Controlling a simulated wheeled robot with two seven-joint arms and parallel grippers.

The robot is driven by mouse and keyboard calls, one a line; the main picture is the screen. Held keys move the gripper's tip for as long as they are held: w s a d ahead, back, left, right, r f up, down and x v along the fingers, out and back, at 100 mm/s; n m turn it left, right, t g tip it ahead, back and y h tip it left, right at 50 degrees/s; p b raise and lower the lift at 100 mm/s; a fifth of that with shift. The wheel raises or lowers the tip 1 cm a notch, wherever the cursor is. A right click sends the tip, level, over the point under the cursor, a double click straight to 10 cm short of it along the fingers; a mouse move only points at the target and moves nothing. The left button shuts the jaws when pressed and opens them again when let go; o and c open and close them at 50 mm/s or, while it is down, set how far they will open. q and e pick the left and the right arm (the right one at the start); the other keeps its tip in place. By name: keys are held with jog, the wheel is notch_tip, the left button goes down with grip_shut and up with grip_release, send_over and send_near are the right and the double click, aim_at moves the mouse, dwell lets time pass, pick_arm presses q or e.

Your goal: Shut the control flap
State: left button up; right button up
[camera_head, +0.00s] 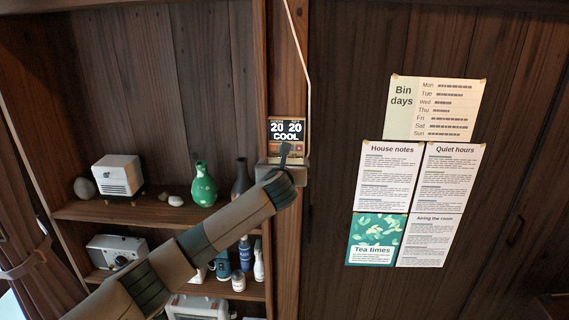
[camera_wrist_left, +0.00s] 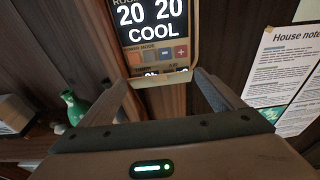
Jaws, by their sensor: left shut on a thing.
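A wall control unit (camera_head: 287,131) with a lit screen reading "20 20 COOL" is mounted on the wooden post. In the left wrist view its screen and button row (camera_wrist_left: 155,53) show at the top. Its lower strip (camera_wrist_left: 160,79), which looks like the control flap, sits between my fingertips. My left gripper (camera_head: 284,158) reaches up to the unit's bottom and is shut on that flap; the fingers in the left wrist view (camera_wrist_left: 165,78) stand at its two sides. How far the flap is open I cannot tell. My right gripper is not in view.
Shelves at left hold a green vase (camera_head: 203,184), a dark vase (camera_head: 240,179), a white box-shaped appliance (camera_head: 118,176) and several bottles, with my arm crossing in front. A white cable (camera_head: 302,45) runs down to the unit. Paper notices (camera_head: 387,177) hang on the wall at right.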

pick_arm(q)
jog(key=shift+w+a+r, duration=0.1)
jog(key=shift+w+r, duration=0.1)
jog(key=shift+r, duration=0.7)
jog(key=o, duration=0.9)
jog(key=f+v, duration=0.2)
jog(key=v, duration=0.7)
jog(key=s+f+v, duration=0.1)
jog(key=f+v, duration=0.1)
jog(key=v, duration=0.8)
jog(key=shift+d+f, duration=0.25)
jog(key=shift+f, duration=0.25)
dwell(0.8)
dwell(0.7)
